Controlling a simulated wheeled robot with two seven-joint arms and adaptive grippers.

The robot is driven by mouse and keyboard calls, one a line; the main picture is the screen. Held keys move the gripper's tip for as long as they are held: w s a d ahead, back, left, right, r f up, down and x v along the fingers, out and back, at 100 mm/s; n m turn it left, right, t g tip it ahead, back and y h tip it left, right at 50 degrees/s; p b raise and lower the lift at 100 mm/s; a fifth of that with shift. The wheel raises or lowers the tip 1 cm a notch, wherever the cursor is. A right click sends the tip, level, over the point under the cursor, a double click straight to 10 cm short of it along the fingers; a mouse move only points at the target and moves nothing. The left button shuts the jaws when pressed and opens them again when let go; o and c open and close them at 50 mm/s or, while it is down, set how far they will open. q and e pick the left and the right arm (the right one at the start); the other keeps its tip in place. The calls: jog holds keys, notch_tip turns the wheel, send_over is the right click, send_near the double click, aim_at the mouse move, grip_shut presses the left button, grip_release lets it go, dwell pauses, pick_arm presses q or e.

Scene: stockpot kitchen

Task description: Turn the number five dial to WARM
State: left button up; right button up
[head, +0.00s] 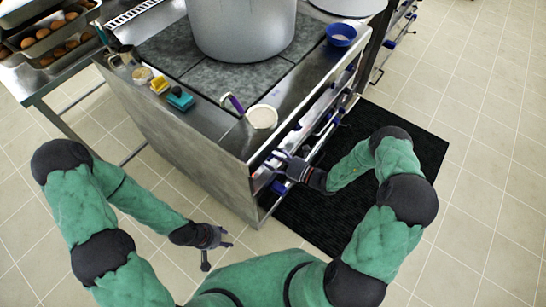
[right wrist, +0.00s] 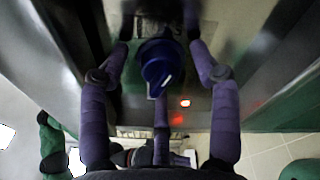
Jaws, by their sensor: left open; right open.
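A blue dial (right wrist: 157,62) with a white pointer mark sits between the purple fingers of my right gripper (right wrist: 160,48) in the right wrist view. The fingers are spread around the dial; I cannot tell whether they touch it. The pointer mark faces the bottom of that picture. No number or WARM label is readable. In the head view my right gripper (head: 290,166) is at the near end of the stove's front panel, partly hiding the controls there. My left gripper (head: 217,238) is open and empty, over the floor left of the stove.
A large stockpot (head: 241,28) stands on the stove top (head: 197,78). A red light (right wrist: 185,103) glows beside the dial. A black mat (head: 400,130) lies on the floor.

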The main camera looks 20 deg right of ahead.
jog(key=c, duration=1.1)
jog(key=shift+c, duration=0.2)
